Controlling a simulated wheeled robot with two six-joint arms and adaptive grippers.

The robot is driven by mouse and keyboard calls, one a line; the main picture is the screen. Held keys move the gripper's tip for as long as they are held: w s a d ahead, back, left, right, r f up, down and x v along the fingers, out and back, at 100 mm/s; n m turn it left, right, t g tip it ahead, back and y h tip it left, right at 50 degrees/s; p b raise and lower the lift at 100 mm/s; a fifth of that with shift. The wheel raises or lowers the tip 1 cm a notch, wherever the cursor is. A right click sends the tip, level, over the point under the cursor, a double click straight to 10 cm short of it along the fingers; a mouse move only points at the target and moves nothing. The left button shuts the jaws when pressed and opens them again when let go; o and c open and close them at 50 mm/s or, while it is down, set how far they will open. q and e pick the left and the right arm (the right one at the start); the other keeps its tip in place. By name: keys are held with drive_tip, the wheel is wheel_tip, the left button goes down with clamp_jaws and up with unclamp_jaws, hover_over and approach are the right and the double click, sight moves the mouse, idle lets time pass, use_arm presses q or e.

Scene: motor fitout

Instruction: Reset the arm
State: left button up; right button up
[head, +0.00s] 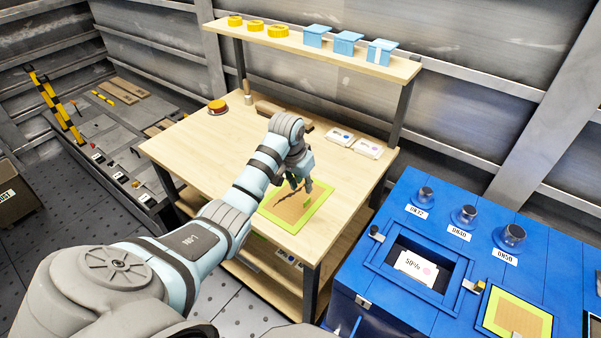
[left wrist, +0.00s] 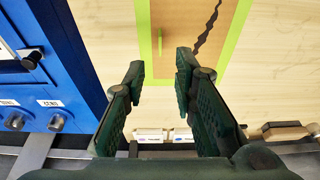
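My left arm reaches in from the lower left in the head view. My left gripper (head: 300,184) hangs above the wooden workbench (head: 205,140), over a brown panel with a bright green border (head: 297,207). In the left wrist view the two dark fingers of my left gripper (left wrist: 160,72) stand apart with nothing between them. The brown panel (left wrist: 185,45) lies below the fingertips, with a dark jagged mark and a small green piece on it. My right gripper is not in view.
A blue cabinet (head: 408,308) with several labelled knobs and a recess holding a "50%" card (head: 415,268) stands at right. A shelf (head: 290,42) above the bench carries yellow rings and blue boxes. White packs (head: 368,148) lie at the bench's back right. The bench's left part is mostly clear.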

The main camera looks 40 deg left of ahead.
use_arm(q)
drive_tip(key=v, duration=0.3)
drive_tip(key=shift+r, duration=0.1)
